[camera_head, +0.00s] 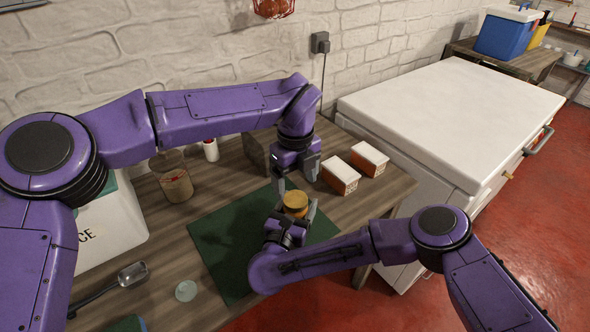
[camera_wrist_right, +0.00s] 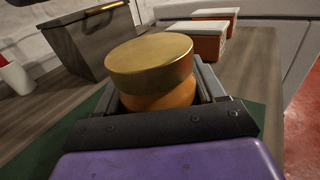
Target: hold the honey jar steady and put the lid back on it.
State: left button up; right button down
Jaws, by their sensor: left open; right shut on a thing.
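The honey jar (camera_wrist_right: 160,100) is amber and stands upright at the green mat's far right part. A gold lid (camera_wrist_right: 150,55) rests on top of it, a little off to the left in the right wrist view; I cannot tell whether it is screwed down. In the head view the lid (camera_head: 295,198) shows and hides most of the jar. My right gripper (camera_head: 294,212) is shut on the jar, its fingers on either side below the lid. My left gripper (camera_head: 298,182) is open just above and behind the lid, pointing down and empty.
The green mat (camera_head: 215,250) lies on the wooden table (camera_head: 165,245). Two orange-and-white boxes (camera_head: 340,175) (camera_head: 370,158) stand right of the jar. A wooden box (camera_head: 255,150), a red-and-white bottle (camera_head: 210,150) and a brown jar (camera_head: 173,178) stand behind. A metal scoop (camera_head: 130,275) lies at left.

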aim_at(295, 199)
pick_arm(q)
notch_tip(295, 199, down, 5)
jog(key=shift+f, duration=0.1)
dwell(0.3)
jog(key=c, duration=1.1)
jog(key=m, duration=2.1)
jog(key=o, duration=1.3)
jog(key=shift+c, duration=0.2)
